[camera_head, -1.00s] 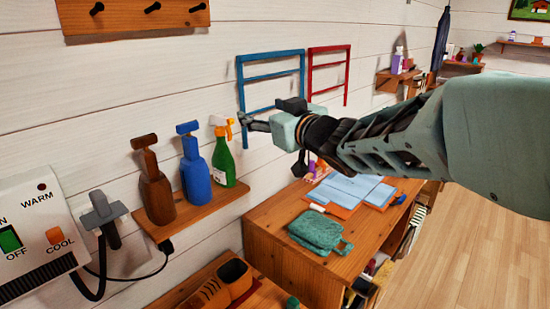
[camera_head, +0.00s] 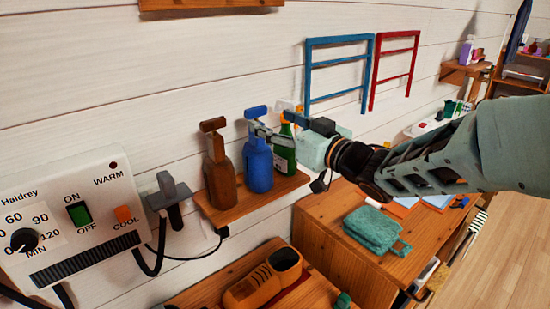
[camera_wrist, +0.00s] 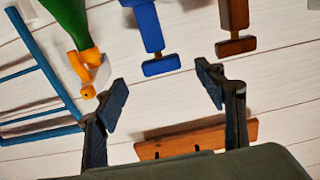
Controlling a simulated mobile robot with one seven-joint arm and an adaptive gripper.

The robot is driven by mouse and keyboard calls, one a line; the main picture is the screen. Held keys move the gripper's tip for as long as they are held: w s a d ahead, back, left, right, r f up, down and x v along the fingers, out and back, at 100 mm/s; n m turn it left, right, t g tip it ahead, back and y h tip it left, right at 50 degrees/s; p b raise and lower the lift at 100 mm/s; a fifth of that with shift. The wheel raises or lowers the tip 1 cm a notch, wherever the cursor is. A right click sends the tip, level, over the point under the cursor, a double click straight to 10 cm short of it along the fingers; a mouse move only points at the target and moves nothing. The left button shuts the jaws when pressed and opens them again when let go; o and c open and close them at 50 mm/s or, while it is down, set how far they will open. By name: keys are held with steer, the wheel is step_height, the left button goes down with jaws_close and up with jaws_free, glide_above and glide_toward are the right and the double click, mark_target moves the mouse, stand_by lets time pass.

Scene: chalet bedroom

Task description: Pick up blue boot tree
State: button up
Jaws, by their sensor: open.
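The blue boot tree (camera_head: 258,168) stands upright on a small wooden wall shelf (camera_head: 238,208), between a brown boot tree (camera_head: 221,180) and a green spray bottle (camera_head: 285,158). My gripper (camera_head: 268,132) is open and empty, close to the top of the blue boot tree and in front of the green bottle. In the wrist view the open fingers (camera_wrist: 162,84) show with the blue boot tree's handle (camera_wrist: 160,64) between their tips in the picture, apparently beyond them. I see no contact.
The brown boot tree's handle (camera_wrist: 236,45) is just beyond the right finger, the orange nozzle (camera_wrist: 80,65) near the left one. A dryer box (camera_head: 75,215) and its grey nozzle (camera_head: 170,190) are left of the shelf. Wall racks (camera_head: 340,68) hang behind.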

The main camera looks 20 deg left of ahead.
mark_target(259, 114)
steer(key=shift+p+x, duration=0.4)
steer(key=shift+x, duration=2.55)
steer(key=shift+r, duration=0.1)
jaws_close()
